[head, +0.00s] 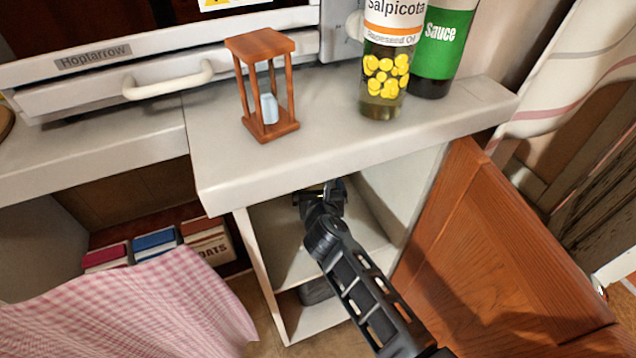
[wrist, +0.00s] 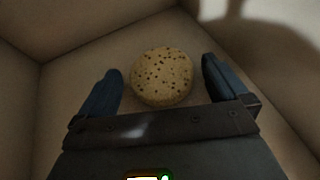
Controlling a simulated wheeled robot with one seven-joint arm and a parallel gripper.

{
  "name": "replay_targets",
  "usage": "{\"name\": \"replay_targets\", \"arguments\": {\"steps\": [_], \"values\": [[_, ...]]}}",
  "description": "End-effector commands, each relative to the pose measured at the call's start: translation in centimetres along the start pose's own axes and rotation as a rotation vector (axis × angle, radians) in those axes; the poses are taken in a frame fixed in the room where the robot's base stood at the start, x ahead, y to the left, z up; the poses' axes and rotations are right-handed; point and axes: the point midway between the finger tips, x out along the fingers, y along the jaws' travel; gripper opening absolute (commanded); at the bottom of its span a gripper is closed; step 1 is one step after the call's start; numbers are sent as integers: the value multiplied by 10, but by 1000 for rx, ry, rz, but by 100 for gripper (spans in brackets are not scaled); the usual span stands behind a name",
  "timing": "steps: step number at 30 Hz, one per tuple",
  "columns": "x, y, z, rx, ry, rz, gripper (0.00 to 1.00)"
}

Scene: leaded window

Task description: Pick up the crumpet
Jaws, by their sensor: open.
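The crumpet (wrist: 162,77) is a round, tan disc with dark specks, seen in the wrist view lying on a beige shelf (wrist: 75,60) inside the cabinet. My gripper (wrist: 162,80) is open, with one dark blue finger on each side of the crumpet and a gap on both sides. I cannot tell how far the fingertips are above the shelf. In the head view my arm reaches into the open cabinet under the counter, and my gripper (head: 322,193) is partly hidden by the counter edge and my arm. The crumpet is hidden in the head view.
The counter (head: 330,150) overhangs the cabinet and holds a wooden hourglass (head: 262,90), an oil bottle (head: 385,70) and a green sauce bottle (head: 443,50). An open wooden door (head: 490,250) stands to the right. A checked cloth (head: 130,310) hangs at the lower left.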

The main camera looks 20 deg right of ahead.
Motion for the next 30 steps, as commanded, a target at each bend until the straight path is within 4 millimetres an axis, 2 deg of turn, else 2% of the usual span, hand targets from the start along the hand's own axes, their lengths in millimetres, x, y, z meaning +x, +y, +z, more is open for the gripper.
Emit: {"name": "replay_targets", "arguments": {"steps": [3, 20, 26, 30], "values": [[0, 0, 1, 0, 0, 0, 99], [0, 0, 1, 0, 0, 0, 45], [0, 0, 1, 0, 0, 0, 45], [-4, 0, 11, 1, -2, 0, 45]]}}
